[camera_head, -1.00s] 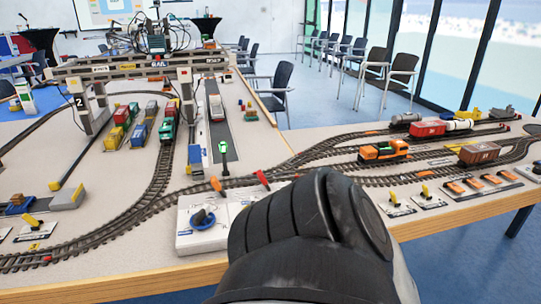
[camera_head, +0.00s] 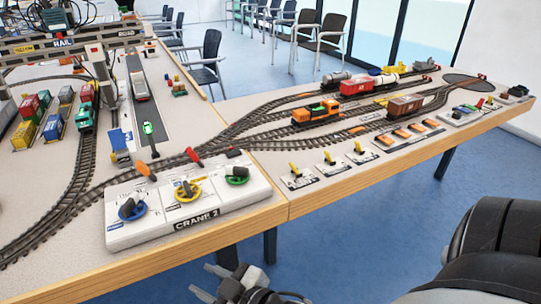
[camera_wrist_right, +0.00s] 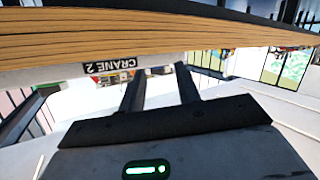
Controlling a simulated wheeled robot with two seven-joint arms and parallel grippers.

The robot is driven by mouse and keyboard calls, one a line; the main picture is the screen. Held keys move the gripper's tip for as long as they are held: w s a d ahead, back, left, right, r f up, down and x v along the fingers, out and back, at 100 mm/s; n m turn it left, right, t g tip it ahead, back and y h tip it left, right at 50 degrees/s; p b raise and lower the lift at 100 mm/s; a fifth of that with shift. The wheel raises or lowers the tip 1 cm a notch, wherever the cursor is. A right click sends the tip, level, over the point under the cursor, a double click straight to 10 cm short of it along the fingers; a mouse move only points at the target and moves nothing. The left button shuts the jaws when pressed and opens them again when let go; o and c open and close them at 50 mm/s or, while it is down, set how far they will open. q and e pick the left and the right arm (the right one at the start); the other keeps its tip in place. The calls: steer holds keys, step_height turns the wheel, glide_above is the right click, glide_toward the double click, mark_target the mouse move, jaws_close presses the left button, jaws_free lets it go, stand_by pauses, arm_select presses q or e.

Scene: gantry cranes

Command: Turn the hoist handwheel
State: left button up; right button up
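A white control box (camera_head: 125,235) marked CRANE 2 stands at the table's front edge in the head view. It carries a blue handwheel (camera_head: 131,209), a yellow handwheel (camera_head: 187,191) and a green handwheel (camera_head: 237,175), each with a dark knob. The small labels are too blurred to tell which is the hoist. My right gripper (camera_head: 203,282) is below and in front of the table edge, apart from the box. In the right wrist view its two dark fingers (camera_wrist_right: 158,82) are spread with nothing between them. The handwheels are hidden there. My left gripper is out of view.
The wooden table edge (camera_head: 350,178) runs between my right gripper and the box top. Tracks and model trains fill the table beyond. Floor in front is free.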

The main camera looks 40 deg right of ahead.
steer(key=w+a+r+n+t+y+b, duration=0.1)
steer(key=w+a+r+n+t+y, duration=0.15)
steer(key=w+r+n+y, duration=0.7)
step_height(320, 180, up, 12)
steer(key=n+g+h+b, duration=0.5)
steer(key=n+g+h, duration=0.7)
steer(key=n, duration=1.6)
glide_above(238, 167)
steer(key=s+d, duration=0.4)
steer(key=s, duration=0.1)
steer(key=g, duration=0.1)
steer(key=shift+y, duration=0.35)
steer(key=x, duration=0.4)
steer(key=b+x, duration=0.1)
steer(key=x, duration=0.4)
steer(key=b+x, duration=0.1)
steer(key=x, duration=0.4)
steer(key=shift+s+a+f, duration=0.2)
steer(key=shift+a, duration=0.05)
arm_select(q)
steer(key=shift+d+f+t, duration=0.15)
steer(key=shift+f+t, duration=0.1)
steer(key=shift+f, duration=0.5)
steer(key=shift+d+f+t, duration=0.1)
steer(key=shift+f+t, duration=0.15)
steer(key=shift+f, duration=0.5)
arm_select(e)
steer(key=shift+w+a+f, duration=0.15)
steer(key=shift+w+f, duration=0.05)
steer(key=shift+f, duration=0.35)
